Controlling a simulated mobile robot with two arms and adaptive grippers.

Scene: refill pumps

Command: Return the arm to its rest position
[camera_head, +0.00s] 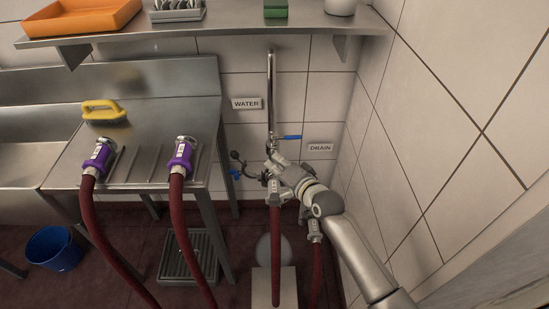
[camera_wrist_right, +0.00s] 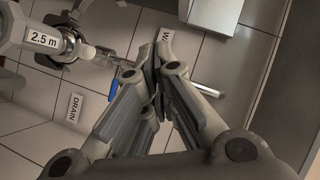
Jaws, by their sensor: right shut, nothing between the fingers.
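My right arm comes in from the lower right in the head view. Its gripper (camera_head: 274,164) is in front of the tiled wall, close to the pipe fittings below the blue valve lever (camera_head: 290,137). In the right wrist view the fingertips of the right gripper (camera_wrist_right: 156,62) meet, with nothing between them. The blue lever (camera_wrist_right: 113,90) shows to the left of the fingers there, apart from them. My right gripper and wrist hide part of the fittings in the head view. My left gripper does not show.
Red hoses hang below the fittings; two with purple couplings (camera_head: 181,157) (camera_head: 98,158) lie over the steel drainboard (camera_head: 140,140). A shelf (camera_head: 215,25) juts out above. The tiled wall (camera_head: 430,110) on the right is close to my arm. A blue bucket (camera_head: 55,249) stands on the floor.

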